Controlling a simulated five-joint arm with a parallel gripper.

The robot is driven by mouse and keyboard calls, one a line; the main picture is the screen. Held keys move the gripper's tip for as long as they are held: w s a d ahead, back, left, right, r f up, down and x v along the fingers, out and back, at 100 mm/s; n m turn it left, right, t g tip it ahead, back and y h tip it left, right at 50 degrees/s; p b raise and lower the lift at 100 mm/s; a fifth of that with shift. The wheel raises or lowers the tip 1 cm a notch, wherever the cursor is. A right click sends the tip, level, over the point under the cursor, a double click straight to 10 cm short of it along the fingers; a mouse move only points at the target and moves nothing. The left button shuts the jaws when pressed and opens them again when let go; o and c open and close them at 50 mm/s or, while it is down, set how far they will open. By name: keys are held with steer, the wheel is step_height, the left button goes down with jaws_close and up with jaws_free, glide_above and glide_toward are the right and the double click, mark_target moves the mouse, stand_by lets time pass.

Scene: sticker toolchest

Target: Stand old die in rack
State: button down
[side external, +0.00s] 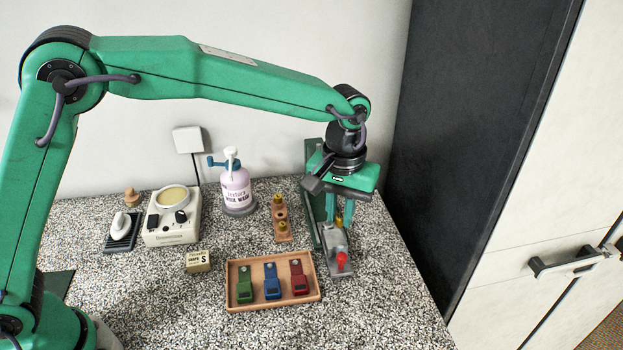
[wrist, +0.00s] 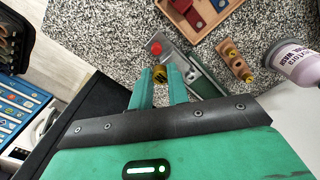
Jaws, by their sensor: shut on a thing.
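My gripper (side external: 338,212) is at the right of the bench, pointing down over the grey press. In the wrist view its two green fingers (wrist: 161,78) are shut on a small yellow-brass die (wrist: 160,72), which also shows between the fingers in the side view (side external: 339,221). I cannot tell whether the die still touches the press. The wooden rack (side external: 282,238) stands left of the press, with brass dies near its far and near ends and a bare spot between them. The rack also shows in the wrist view (wrist: 238,66).
The grey press (side external: 335,241) has a red knob (side external: 341,260) and a green upright behind. A wooden tray (side external: 272,305) holds green, blue and red tools. A purple-white bottle (side external: 236,190) stands behind and left of the rack. A beige heater (side external: 172,232) is farther left.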

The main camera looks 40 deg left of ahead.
steer(key=shift+r, duration=1.1)
stand_by(0.3)
steer(key=w+a+f+n, duration=0.3)
steer(key=a, duration=0.6)
steer(key=w+a+f+n, duration=0.3)
steer(key=a+f, duration=0.1)
steer(key=a, duration=0.6)
steer(key=shift+a, duration=0.3)
steer(key=shift+f, duration=0.25)
steer(key=shift+f, duration=2.75)
steer(key=shift+f, duration=1.1)
steer(key=c, duration=1.3)
jaws_free()
